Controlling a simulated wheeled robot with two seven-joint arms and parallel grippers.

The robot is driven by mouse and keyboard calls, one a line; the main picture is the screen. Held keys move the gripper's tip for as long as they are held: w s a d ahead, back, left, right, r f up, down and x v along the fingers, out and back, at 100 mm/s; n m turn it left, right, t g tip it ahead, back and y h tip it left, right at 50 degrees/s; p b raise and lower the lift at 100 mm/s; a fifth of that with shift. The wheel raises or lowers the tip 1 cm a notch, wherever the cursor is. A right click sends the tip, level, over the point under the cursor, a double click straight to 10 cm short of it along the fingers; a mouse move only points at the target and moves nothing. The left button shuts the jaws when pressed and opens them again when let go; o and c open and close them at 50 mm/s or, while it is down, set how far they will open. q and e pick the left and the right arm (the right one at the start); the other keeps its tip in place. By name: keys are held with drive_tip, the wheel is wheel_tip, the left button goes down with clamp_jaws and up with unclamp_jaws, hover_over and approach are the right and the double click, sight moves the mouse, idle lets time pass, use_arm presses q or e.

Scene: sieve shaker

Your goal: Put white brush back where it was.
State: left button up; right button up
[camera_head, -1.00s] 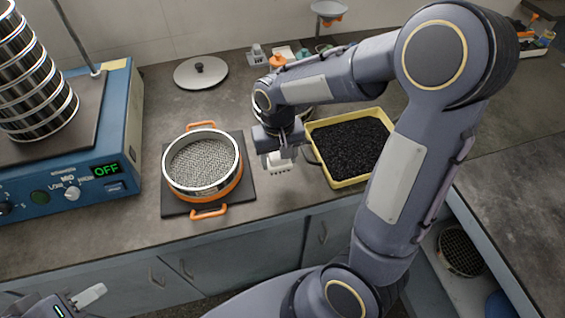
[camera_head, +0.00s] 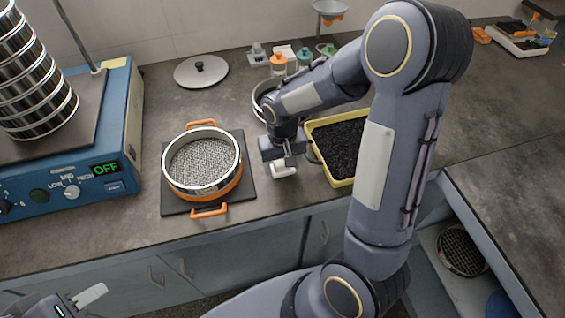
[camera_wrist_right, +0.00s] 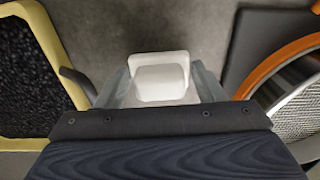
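My right gripper (camera_head: 285,161) is over the counter between the round sieve and the yellow tray. It is shut on the white brush (camera_head: 285,171), which shows as a small white block under the fingers. In the right wrist view the brush (camera_wrist_right: 160,76) sits between the two grey fingers, with the bare counter behind it. I cannot tell whether the brush touches the counter. My left gripper (camera_head: 82,302) is low at the bottom left corner, only partly in view, with one pale finger showing.
A sieve (camera_head: 203,165) with orange handles sits on a dark plate (camera_head: 248,190) left of the right gripper. The yellow tray (camera_head: 347,182) of black granules is right. A metal bowl (camera_head: 258,96) and small bottles (camera_head: 278,64) stand behind. The blue shaker (camera_head: 130,125) is far left.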

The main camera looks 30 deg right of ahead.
sight(282, 161)
drive_tip(key=shift+o, duration=1.4)
wheel_tip(282, 161, up, 12)
drive_tip(key=p, duration=0.1)
drive_tip(key=s+a+r+t+y, duration=0.2)
drive_tip(key=s, duration=0.6)
drive_tip(key=s+a+r+n+t+y, duration=0.1)
drive_tip(key=s+a+t, duration=0.1)
drive_tip(key=s, duration=0.7)
drive_tip(key=shift+r+t+y, duration=0.4)
drive_tip(key=shift+t, duration=0.4)
drive_tip(key=shift+a, duration=0.1)
